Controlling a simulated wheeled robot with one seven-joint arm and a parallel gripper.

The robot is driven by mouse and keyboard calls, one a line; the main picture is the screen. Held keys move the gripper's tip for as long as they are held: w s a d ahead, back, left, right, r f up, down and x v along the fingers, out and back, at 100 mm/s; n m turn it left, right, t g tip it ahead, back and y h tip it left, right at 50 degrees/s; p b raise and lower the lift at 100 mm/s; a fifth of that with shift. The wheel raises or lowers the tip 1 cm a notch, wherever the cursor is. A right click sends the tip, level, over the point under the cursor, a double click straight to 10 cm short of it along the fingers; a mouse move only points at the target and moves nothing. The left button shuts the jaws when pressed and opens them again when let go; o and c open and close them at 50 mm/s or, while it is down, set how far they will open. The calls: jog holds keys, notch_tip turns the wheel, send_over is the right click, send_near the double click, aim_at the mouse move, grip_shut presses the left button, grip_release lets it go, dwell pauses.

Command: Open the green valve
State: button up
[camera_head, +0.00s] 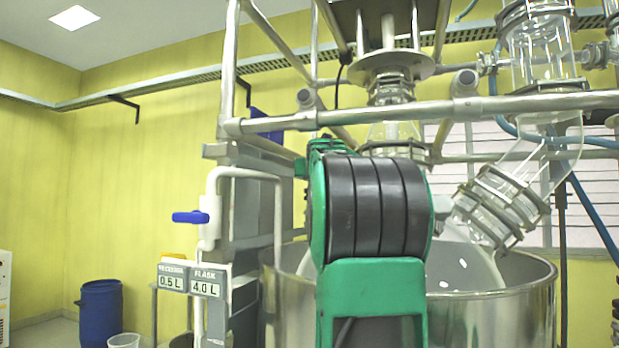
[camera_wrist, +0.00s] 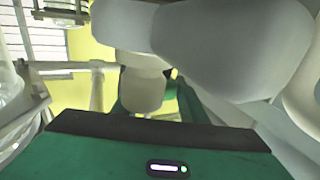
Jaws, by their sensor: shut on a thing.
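I cannot pick out a green valve for certain in either view. In the head view, a large green and black banded body (camera_head: 370,210), likely a link of my own arm, fills the middle and hides what lies behind it. In the wrist view, a green piece (camera_wrist: 190,105) shows beside a pale grey rounded part, partly hidden; I cannot tell whether it is the valve. A green panel with a small light (camera_wrist: 165,168) fills the bottom of that view. My gripper's jaws cannot be made out in either view.
A white pipe with a blue-handled valve (camera_head: 190,217) stands left of the middle. Below it are grey label plates (camera_head: 190,281). A steel vessel (camera_head: 500,310) and glass tubing (camera_head: 500,205) stand at the right. A metal frame (camera_head: 420,113) crosses above. A blue drum (camera_head: 100,310) stands far left.

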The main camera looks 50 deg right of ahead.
jog(key=shift+w+a+n+t+y, duration=0.15)
jog(key=shift+n+t+y, duration=0.45)
jog(key=shift+t, duration=0.1)
jog(key=o, duration=1.1)
jog(key=shift+c, duration=0.2)
jog(key=shift+v, duration=3.7)
